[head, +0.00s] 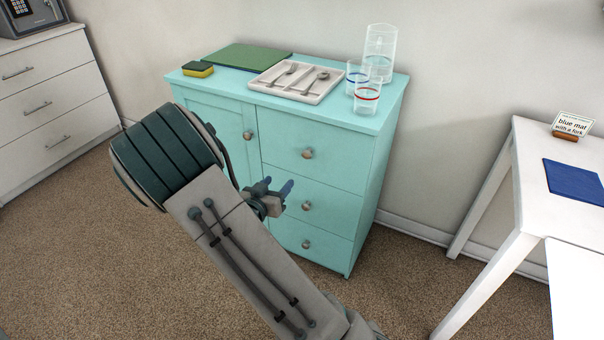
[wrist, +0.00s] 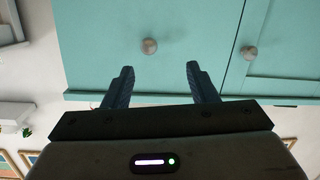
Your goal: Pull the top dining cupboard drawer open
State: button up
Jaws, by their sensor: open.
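The turquoise dining cupboard (head: 392,112) stands against the wall, with a door on the left and a stack of drawers on the right. Its top drawer (head: 285,140) looks flush with the front, with a round metal knob (head: 307,153). The wrist view, which looks upside down, shows this knob (wrist: 149,46) just beyond and between the fingertips, apart from them. My gripper (head: 275,186) is open and empty in front of the cupboard, below and left of the top knob in the head view. Both fingers of my gripper (wrist: 159,68) show in the wrist view.
The door knob (head: 247,135) is left of the drawers and also shows in the wrist view (wrist: 249,53). On the cupboard top are a cutlery tray (head: 317,98), several clear cups, a green board (head: 246,57) and a sponge (head: 197,69). A white table (head: 520,165) stands right; carpet lies between.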

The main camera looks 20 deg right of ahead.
jog(key=h, duration=0.2)
jog(key=b, duration=0.4)
send_near(306, 157)
jog(key=x, duration=0.8)
jog(key=shift+w+d, duration=0.1)
